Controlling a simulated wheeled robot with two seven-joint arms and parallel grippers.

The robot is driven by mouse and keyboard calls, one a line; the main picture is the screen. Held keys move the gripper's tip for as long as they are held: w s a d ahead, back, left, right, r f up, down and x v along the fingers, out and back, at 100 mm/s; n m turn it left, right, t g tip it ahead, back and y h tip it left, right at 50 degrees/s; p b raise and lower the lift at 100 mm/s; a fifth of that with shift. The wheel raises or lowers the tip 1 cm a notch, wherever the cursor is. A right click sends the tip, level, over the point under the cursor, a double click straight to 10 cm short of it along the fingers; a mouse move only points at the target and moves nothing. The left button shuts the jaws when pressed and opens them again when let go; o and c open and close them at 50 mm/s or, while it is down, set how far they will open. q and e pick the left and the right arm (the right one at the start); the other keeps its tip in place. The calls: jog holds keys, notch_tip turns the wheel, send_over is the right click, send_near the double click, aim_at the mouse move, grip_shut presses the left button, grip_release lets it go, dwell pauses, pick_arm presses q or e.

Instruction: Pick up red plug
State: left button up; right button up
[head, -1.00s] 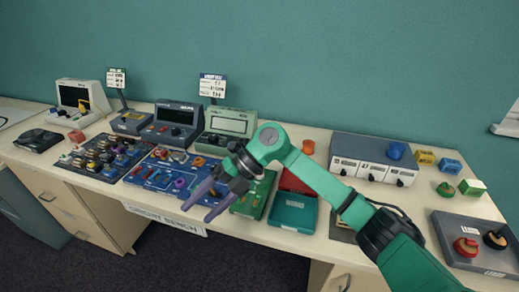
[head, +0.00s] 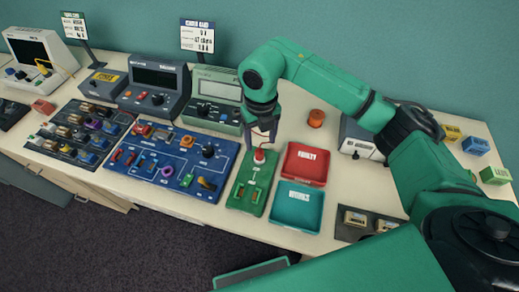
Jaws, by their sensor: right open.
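A small red plug (head: 260,155) with a pale part stands upright at the far end of the green board (head: 240,194) in the head view. My right gripper (head: 263,139) points down just above the plug, open, with its fingers around or just over the plug's top. I cannot tell whether the fingers touch it. The fingers hide part of the plug's upper end. My left gripper is not in the view.
A red tray (head: 305,182) and a teal tray (head: 297,226) lie right of the green board. A blue circuit board (head: 150,188) lies left of it. A pale green meter (head: 210,118) stands behind. An orange knob-like piece (head: 316,118) is behind the red tray.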

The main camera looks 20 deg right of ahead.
aim_at(259, 149)
jog(key=f+p, duration=0.1)
jog(key=f, duration=0.1)
jog(key=f+p, duration=0.2)
jog(key=f, duration=0.1)
jog(key=shift+w+a+f, duration=0.1)
jog(key=shift+w+f, duration=0.15)
jog(key=shift+f, duration=0.05)
jog(key=shift+s+f, duration=0.1)
jog(key=shift+f, duration=0.4)
grip_shut()
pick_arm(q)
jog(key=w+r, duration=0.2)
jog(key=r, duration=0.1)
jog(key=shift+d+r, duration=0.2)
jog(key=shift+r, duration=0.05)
